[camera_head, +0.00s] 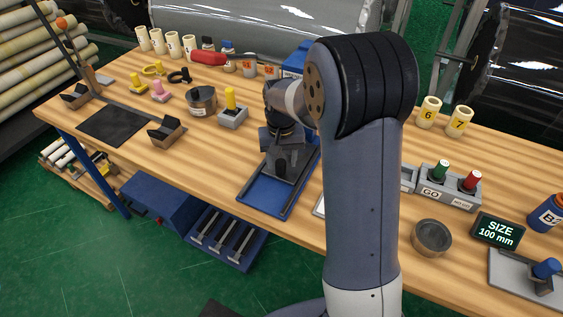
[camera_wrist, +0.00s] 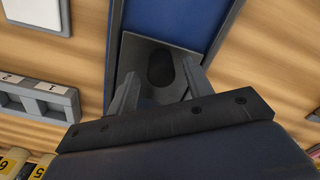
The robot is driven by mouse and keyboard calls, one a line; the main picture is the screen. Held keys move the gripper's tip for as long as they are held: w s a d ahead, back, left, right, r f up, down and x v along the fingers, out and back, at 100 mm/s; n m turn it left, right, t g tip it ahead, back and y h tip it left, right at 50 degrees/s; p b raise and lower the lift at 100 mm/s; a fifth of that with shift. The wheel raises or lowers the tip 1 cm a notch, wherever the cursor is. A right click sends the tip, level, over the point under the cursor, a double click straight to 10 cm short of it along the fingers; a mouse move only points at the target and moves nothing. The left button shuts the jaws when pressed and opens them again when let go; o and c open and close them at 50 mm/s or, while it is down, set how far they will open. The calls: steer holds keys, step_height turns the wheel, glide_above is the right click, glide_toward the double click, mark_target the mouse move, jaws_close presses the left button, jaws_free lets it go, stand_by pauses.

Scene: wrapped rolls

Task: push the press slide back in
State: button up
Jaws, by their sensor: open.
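The press has a blue bed (camera_head: 262,195) with raised side rails, reaching toward the table's front edge; the bed also shows in the wrist view (camera_wrist: 165,20). A grey slide plate (camera_wrist: 130,58) with a dark oval spot sits between the rails in the wrist view. My gripper (camera_wrist: 160,75) is open, its two fingers apart over the near part of this plate. Whether the fingers touch it, I cannot tell. Part of the blue press body (camera_head: 294,60) shows behind my arm.
A grey gauge block with green and red plugs (camera_head: 450,185), a round dark bowl (camera_head: 431,238) and a size display (camera_head: 497,231) stand at right. A grey holder with a yellow peg (camera_head: 232,110) and a dark tin (camera_head: 201,101) stand left of the press. Bare wood lies left of the bed.

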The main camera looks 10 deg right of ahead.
step_height(320, 180, up, 9)
steer(key=shift+r, duration=0.1)
stand_by(0.4)
step_height(320, 180, down, 10)
steer(key=shift+f, duration=0.25)
steer(key=s+a, duration=0.2)
steer(key=s, duration=0.1)
steer(key=shift+a+f, duration=0.15)
steer(key=shift+a, duration=0.1)
steer(key=shift+s+a, duration=0.45)
steer(key=shift+s, duration=0.15)
